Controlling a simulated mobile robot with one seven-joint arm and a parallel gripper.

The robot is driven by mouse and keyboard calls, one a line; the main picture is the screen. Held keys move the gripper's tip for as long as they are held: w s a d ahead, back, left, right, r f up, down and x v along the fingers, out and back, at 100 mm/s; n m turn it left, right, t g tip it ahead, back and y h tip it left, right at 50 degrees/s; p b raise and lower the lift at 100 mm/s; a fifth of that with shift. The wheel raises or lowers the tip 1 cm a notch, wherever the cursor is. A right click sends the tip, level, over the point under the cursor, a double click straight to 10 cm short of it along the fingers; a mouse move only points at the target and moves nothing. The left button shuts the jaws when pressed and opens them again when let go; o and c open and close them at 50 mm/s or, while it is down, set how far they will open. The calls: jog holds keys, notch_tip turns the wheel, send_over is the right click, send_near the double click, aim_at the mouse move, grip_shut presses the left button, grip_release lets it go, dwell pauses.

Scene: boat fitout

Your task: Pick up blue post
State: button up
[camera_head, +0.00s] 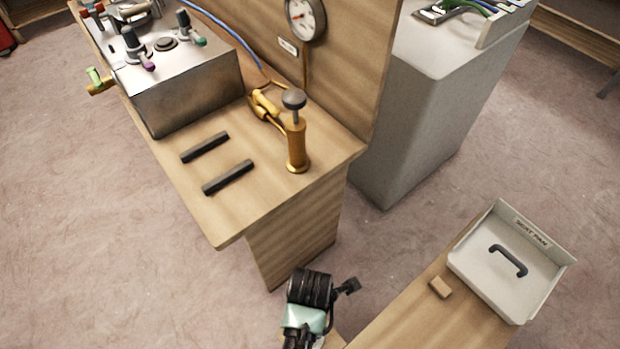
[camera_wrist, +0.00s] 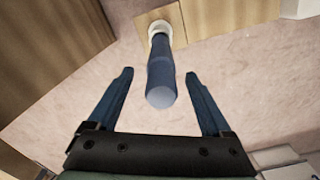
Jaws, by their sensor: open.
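The blue post (camera_wrist: 161,75) shows in the wrist view as a smooth round cylinder, its near end toward the camera. Its far end meets a white ring (camera_wrist: 159,28) on a wooden piece. My gripper (camera_wrist: 158,76) is open, with one blue finger on each side of the post in the picture. Gaps show between the post and both fingers. I cannot tell how deep the post reaches between them. In the head view, the post is not visible; my dark wrist shows at the bottom centre.
A wooden bench (camera_head: 255,200) carries a brass hand pump (camera_head: 297,145), two black bars and a steel box (camera_head: 190,90). At lower right, a wooden plank holds a small wooden block (camera_head: 440,287) and a pale tray (camera_head: 495,285) with a black handle. A grey cabinet (camera_head: 420,110) stands behind.

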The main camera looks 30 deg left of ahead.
notch_tip(320, 180, down, 4)
jog(key=shift+s+f+b, duration=0.1)
jog(key=shift+f+b, duration=0.15)
jog(key=shift+b, duration=0.25)
grip_shut()
jog(key=shift+r, duration=0.1)
dwell(1.0)
